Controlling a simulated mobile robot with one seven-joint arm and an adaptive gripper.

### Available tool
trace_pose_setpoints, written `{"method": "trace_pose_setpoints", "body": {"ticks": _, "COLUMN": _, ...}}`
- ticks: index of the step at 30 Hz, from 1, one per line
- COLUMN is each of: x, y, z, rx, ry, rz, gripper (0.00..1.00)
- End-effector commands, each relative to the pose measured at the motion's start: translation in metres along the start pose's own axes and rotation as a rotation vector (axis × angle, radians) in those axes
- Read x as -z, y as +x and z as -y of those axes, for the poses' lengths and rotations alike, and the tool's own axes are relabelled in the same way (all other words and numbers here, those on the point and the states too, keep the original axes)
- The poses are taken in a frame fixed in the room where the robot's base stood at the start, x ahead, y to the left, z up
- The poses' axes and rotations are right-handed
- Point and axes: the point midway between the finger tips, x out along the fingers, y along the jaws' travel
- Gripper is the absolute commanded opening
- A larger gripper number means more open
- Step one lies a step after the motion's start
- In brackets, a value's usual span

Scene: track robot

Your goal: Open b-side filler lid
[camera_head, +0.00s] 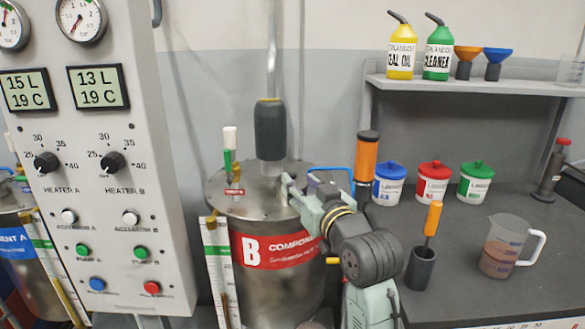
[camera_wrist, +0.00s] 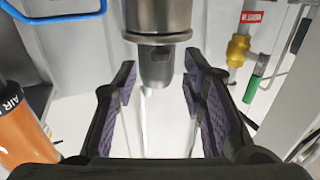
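The B tank (camera_head: 275,265) is a steel drum with a red "B COMPONENT" label and a flat metal top (camera_head: 240,185). My gripper (camera_head: 290,188) is over the right part of that top and hides some of it. In the wrist view my gripper (camera_wrist: 160,85) is open, its two dark padded fingers apart and nothing held. A grey cylinder (camera_head: 270,130) stands on the tank top with a pipe above it. In the wrist view the cylinder (camera_wrist: 160,25) shows beyond and between the fingertips, not clasped. I cannot clearly make out the filler lid in either view.
An orange cylinder (camera_head: 367,160) and a blue tube (camera_head: 330,169) are close right of my gripper. The control cabinet (camera_head: 110,215) is left; the bench (camera_head: 465,285) with cups is right.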

Motion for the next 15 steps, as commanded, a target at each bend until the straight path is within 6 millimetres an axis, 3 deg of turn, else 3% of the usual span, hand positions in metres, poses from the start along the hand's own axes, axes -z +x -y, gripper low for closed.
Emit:
{"method": "trace_pose_setpoints", "body": {"ticks": 6, "x": 0.003, "y": 0.038, "z": 0.001, "rx": 0.002, "ry": 0.000, "rz": 0.002, "gripper": 0.38}}
{"method": "trace_pose_setpoints", "body": {"ticks": 15, "x": 0.000, "y": 0.057, "z": 0.001, "rx": 0.001, "ry": -0.001, "rz": 0.000, "gripper": 0.38}}
